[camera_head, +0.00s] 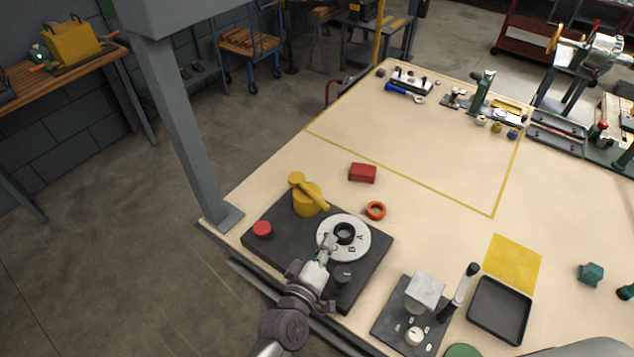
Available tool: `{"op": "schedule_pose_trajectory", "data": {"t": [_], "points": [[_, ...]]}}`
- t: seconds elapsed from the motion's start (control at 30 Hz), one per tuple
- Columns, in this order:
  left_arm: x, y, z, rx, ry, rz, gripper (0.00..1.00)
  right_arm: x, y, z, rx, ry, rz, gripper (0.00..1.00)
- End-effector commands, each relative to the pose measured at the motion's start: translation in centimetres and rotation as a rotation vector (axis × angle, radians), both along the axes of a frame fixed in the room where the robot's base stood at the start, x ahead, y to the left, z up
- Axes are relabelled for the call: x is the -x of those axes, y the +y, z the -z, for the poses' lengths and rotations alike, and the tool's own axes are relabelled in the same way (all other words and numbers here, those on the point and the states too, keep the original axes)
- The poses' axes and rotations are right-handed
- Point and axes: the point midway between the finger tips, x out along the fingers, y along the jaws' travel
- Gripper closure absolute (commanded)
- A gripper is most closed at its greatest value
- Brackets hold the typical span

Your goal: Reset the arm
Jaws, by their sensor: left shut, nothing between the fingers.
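My left gripper (328,242) is shut and empty. It is over the white dial (357,229) marked with letters, at the dial's left edge. Whether the fingertips touch the dial cannot be told. The dial lies on a dark base plate (270,247) at the near left corner of the table and has a dark ring in its middle. My left arm comes up from the bottom of the picture and hides part of the plate. My right gripper is not in view.
The plate also carries a yellow lever (307,193), a red button (262,229) and a dark knob (342,277). An orange ring (376,211) and red block (362,173) lie behind. A black tray (499,310) stands at right. The yellow-outlined table area (430,160) is mostly clear.

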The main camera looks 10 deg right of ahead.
Motion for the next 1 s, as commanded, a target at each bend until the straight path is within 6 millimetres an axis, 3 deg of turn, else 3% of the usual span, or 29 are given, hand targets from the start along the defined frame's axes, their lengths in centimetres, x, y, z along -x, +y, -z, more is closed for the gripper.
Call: {"op": "schedule_pose_trajectory", "data": {"t": [0.23,0.37,0.6,0.7,1.0], "points": [[0.4,0.6,0.2,-0.04,0.007,0.018,1.0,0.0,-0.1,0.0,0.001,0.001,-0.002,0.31],[2.3,3.1,1.0,-0.209,0.046,0.092,1.0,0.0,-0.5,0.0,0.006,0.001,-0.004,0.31],[9.4,14.1,3.2,-0.734,0.236,0.265,1.0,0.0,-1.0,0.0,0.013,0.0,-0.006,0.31],[11.9,17.8,3.3,-0.875,0.317,0.303,1.0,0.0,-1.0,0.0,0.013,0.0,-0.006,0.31],[17.5,25.4,2.2,-1.118,0.506,0.363,1.0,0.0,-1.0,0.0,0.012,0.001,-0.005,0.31]]}}
